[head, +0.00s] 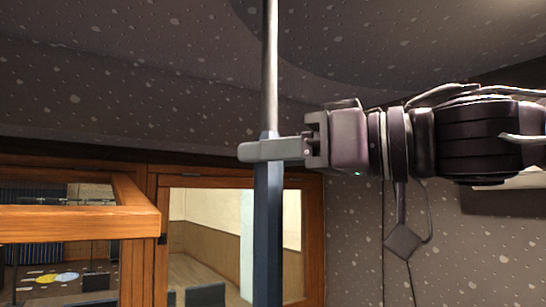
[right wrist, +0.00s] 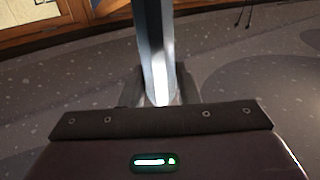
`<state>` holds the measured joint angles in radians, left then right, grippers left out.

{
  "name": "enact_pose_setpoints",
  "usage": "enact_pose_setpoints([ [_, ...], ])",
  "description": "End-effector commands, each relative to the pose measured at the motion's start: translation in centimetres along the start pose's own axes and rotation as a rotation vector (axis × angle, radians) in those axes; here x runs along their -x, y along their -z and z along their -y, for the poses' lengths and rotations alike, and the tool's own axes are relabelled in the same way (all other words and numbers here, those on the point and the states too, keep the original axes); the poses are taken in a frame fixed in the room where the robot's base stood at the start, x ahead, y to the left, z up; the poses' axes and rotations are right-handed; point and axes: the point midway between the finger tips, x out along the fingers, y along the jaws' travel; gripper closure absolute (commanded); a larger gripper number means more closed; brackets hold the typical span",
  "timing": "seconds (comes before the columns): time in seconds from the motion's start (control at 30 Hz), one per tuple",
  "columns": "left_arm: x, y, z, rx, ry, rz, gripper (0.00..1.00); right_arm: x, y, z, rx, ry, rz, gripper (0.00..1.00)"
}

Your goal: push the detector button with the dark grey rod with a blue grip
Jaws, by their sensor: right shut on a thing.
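The dark grey rod with a blue grip (head: 269,215) stands upright in the head view, its slim grey shaft (head: 269,70) running out of the top of the picture. My right gripper (head: 262,149) comes in from the right and is shut on the rod, near the upper end of the blue grip. In the right wrist view the rod (right wrist: 154,45) rises from between the fingers of my right gripper (right wrist: 158,98). Both ends of the rod are out of the head view. I see no detector button in either view. My left gripper is not in view.
A speckled grey ceiling and wall surface (head: 100,100) fills the upper part of the head view. A wooden window frame (head: 315,240) stands behind the rod, and an open wooden sash (head: 80,222) juts in at the left. A cable with a diamond-shaped piece (head: 403,242) hangs below my right arm.

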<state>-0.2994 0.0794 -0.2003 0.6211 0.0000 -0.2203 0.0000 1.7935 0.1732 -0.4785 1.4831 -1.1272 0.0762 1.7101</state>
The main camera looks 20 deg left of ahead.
Motion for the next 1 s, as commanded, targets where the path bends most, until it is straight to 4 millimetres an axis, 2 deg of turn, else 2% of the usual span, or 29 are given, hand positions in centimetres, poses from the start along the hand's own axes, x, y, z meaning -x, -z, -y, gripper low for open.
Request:
enact_pose_setpoints([
  [1.0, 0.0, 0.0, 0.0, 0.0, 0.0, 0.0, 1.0, 0.0, 1.6, 0.0, 0.0, 0.0, -0.002, 0.99],
])
